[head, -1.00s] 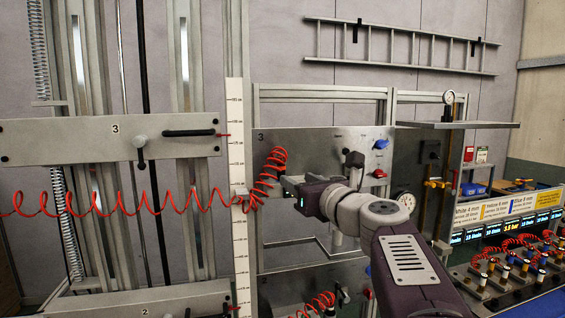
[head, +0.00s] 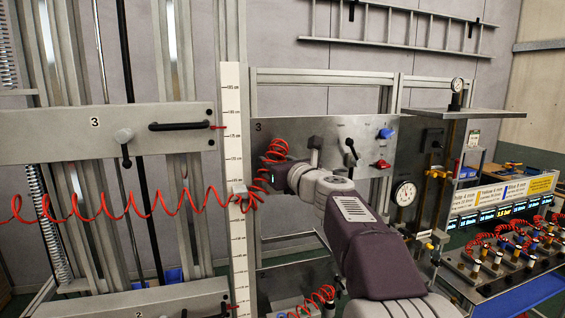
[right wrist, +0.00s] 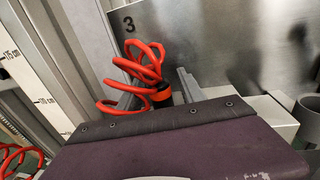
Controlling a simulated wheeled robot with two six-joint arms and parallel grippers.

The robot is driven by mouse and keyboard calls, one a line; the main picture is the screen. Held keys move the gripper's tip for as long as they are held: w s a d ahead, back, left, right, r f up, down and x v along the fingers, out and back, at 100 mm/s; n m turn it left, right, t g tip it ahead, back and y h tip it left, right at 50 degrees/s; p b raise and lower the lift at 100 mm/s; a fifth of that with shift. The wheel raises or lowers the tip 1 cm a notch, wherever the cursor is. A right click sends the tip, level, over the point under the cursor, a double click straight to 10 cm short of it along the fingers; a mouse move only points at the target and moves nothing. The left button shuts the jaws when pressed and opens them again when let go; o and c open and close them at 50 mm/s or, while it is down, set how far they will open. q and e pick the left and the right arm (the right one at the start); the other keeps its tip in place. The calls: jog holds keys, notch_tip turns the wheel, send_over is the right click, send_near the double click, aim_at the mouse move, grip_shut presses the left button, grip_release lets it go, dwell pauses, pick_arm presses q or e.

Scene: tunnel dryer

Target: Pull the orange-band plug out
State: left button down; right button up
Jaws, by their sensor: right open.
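A red coiled hose (head: 272,160) ends at the panel marked 3. In the right wrist view the coil (right wrist: 140,75) runs into a dark plug (right wrist: 161,101) with an orange band, just beyond the purple edge of my gripper's housing. My right gripper (head: 272,172) is open and close to the plug, at the lower end of the coil. A grey finger-like piece (right wrist: 188,86) shows right of the plug, apart from it. The plug's lower part is hidden behind my housing, and in the head view I cannot make the plug out.
The panel marked 3 (head: 330,135) carries a blue knob (head: 387,133), a red knob (head: 381,164) and a black lever. A white scale (head: 236,120) stands left of the coil. A shelf (head: 465,113) juts out at right, above a bench with several hoses and plugs.

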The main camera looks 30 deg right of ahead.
jog(key=shift+s+r, duration=0.2)
jog(key=shift+s, duration=0.3)
jog(key=shift+w+d+f, duration=0.2)
jog(key=shift+w+f, duration=0.1)
jog(key=shift+w, duration=0.45)
grip_shut()
jog(key=shift+s+a+r, duration=0.1)
jog(key=shift+s, duration=0.1)
pick_arm(q)
jog(key=shift+d, duration=0.1)
jog(key=shift+r+p, duration=0.6)
pick_arm(e)
jog(key=shift+r, duration=0.65)
